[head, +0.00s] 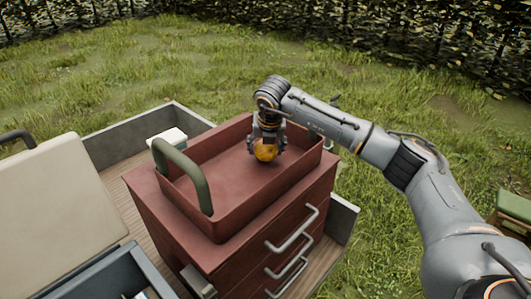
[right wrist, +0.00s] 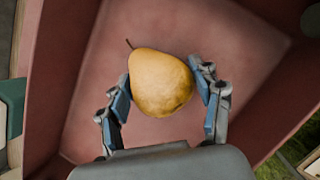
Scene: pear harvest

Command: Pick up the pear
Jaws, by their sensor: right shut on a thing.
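The yellow-orange pear (head: 266,152) is in the red tray on top of the red drawer cabinet. My right gripper (head: 267,147) reaches down into the tray from above and is shut on the pear. In the right wrist view the pear (right wrist: 160,83) sits between the two blue-padded fingers of the gripper (right wrist: 166,90), its stem pointing up and left. The red tray floor shows around it. I cannot tell whether the pear touches the tray floor. My left gripper is not in view.
The red tray (head: 231,226) has raised walls and a green handle (head: 191,175) at its left end. The red cabinet (head: 300,235) below has several grey handles. It stands on a wooden cart bed with grey side walls (head: 115,142). A beige lid (head: 55,215) stands at left. Grass lies around.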

